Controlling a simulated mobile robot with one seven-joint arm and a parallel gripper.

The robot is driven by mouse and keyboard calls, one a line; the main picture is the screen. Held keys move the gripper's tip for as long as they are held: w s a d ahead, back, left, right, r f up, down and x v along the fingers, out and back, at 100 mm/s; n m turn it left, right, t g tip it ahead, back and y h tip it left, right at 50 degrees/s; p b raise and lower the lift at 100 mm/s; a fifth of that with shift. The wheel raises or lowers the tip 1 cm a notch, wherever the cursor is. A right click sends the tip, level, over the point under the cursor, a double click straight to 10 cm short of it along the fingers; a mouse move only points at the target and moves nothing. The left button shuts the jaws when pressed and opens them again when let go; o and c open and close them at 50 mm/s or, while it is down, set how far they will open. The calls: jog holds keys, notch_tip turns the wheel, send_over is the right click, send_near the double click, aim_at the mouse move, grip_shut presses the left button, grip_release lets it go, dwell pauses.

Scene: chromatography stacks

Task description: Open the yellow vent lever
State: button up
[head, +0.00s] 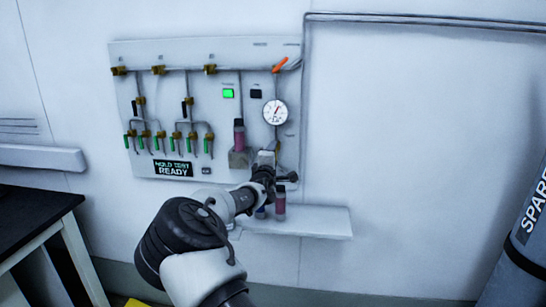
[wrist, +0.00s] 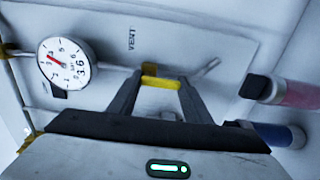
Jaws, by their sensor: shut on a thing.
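The yellow vent lever (wrist: 160,82) shows in the wrist view as a short yellow bar beside a brass valve body, near the printed word VENT. My gripper (wrist: 160,88) is shut on it, with one dark finger at each end of the yellow bar. In the head view my gripper (head: 268,172) is at the lower right of the wall panel (head: 225,150). There the gripper and arm hide the lever.
A round gauge (head: 275,112) sits above my gripper; in the wrist view it reads about 3.6. Capped pink (wrist: 290,92) and blue (wrist: 270,134) cylinders are close to the right of the gripper. A shelf (head: 310,222) juts out below. An orange lever (head: 280,65) is higher up.

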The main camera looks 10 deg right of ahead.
jog(key=o, duration=1.1)
jog(key=shift+c, duration=0.2)
jog(key=p+v, duration=0.2)
jog(key=v, duration=1.5)
jog(key=shift+s, duration=0.2)
